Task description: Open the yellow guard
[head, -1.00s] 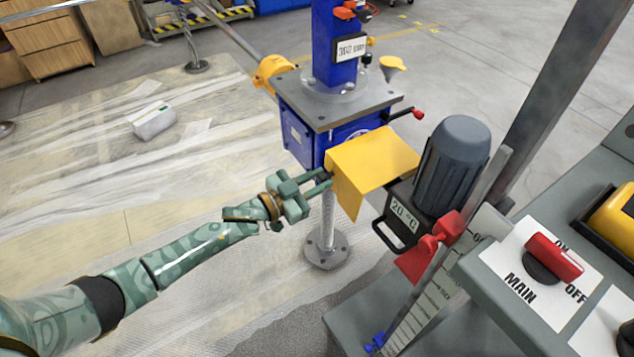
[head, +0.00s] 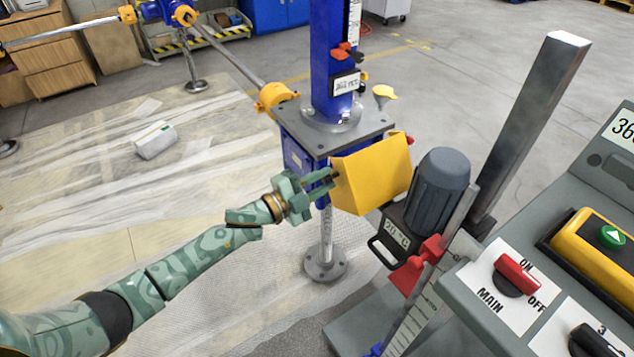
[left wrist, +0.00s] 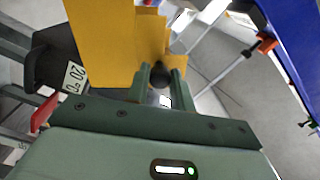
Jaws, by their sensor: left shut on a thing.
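The yellow guard (head: 372,172) is a bent sheet cover on the side of the blue jack housing (head: 297,156). Its broad face is tilted steeply towards me in the head view. My left gripper (head: 331,180) is at the guard's left edge. In the left wrist view the guard (left wrist: 103,42) fills the upper left, and my left gripper (left wrist: 161,78) is shut on a dark round knob (left wrist: 161,73) beside the guard's edge. How the knob joins the guard is hidden. My right gripper is not in view.
A grey motor (head: 437,190) stands close to the guard's right, with a red pointer (head: 412,268) and scale below it. A control desk with a red main switch (head: 516,274) is at the right. A blue column (head: 333,60) rises behind.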

